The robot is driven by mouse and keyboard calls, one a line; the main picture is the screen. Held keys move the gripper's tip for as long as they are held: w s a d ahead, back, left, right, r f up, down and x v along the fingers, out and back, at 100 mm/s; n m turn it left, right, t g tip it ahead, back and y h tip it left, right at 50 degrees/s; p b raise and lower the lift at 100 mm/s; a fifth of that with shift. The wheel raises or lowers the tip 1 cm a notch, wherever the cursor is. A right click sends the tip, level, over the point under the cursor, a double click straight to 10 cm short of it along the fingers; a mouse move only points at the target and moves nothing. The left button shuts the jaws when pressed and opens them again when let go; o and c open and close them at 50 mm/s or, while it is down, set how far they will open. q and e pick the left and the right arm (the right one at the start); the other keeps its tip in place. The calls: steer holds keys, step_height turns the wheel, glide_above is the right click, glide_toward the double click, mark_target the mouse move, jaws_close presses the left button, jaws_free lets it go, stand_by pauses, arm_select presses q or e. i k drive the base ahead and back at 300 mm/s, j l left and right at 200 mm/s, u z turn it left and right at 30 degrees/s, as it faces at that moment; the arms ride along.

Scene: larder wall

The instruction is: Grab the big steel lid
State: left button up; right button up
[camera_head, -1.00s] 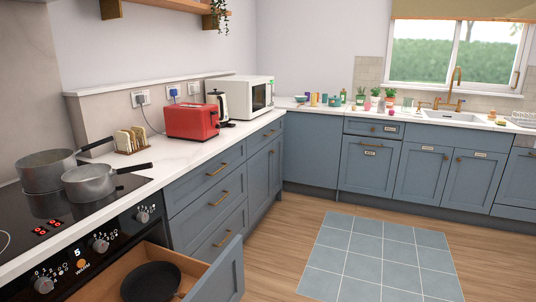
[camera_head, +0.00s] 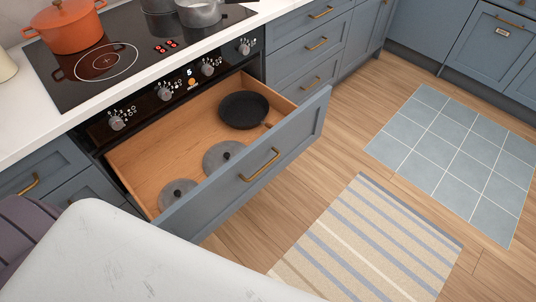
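Two round grey steel lids with dark knobs lie in an open wooden drawer under the hob. The bigger-looking lid (camera_head: 213,160) lies near the middle of the drawer. The other lid (camera_head: 172,196) lies at the drawer's near left end, partly hidden by the drawer front. A black frying pan (camera_head: 243,112) lies at the right end of the drawer, its handle toward the front. Neither of my grippers shows in the view.
The open drawer front (camera_head: 290,140) juts into the floor space. A white worktop (camera_head: 130,262) fills the lower left. An orange pot (camera_head: 68,28) and grey pans (camera_head: 201,12) stand on the hob. A striped rug (camera_head: 365,245) and tiled mat (camera_head: 455,150) lie on clear floor.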

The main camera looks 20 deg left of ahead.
mark_target(217, 156)
steer(key=u, duration=1.1)
